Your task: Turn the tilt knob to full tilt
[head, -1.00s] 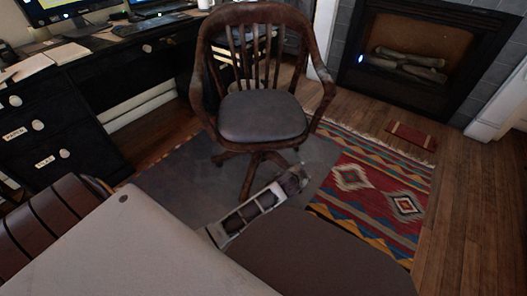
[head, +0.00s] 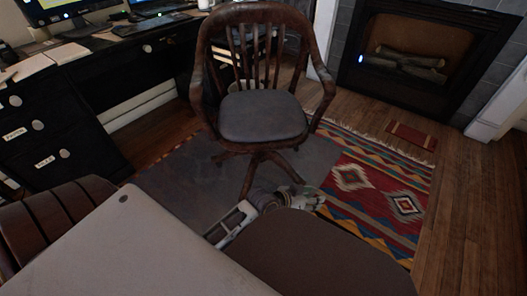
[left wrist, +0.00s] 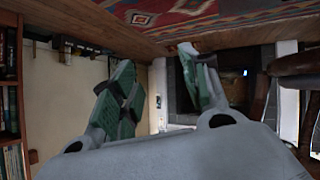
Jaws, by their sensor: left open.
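The wooden swivel armchair (head: 262,117) with a dark padded seat stands upright in the middle of the head view. No tilt knob can be made out under its seat. My left gripper (head: 308,198) is low in front of the chair's base, near the rug's edge and partly hidden by a dark brown rounded surface. In the left wrist view, my left gripper (left wrist: 165,92) has its two green-padded fingers spread apart with nothing between them. Dark chair-like wood (left wrist: 292,63) shows at the right edge of that view. My right gripper is not in view.
The dark brown rounded surface (head: 330,262) fills the lower middle. A black desk (head: 85,85) stands at left, a fireplace (head: 408,60) at back right. A patterned rug (head: 375,195) lies right of the chair. Bare wood floor is free at right.

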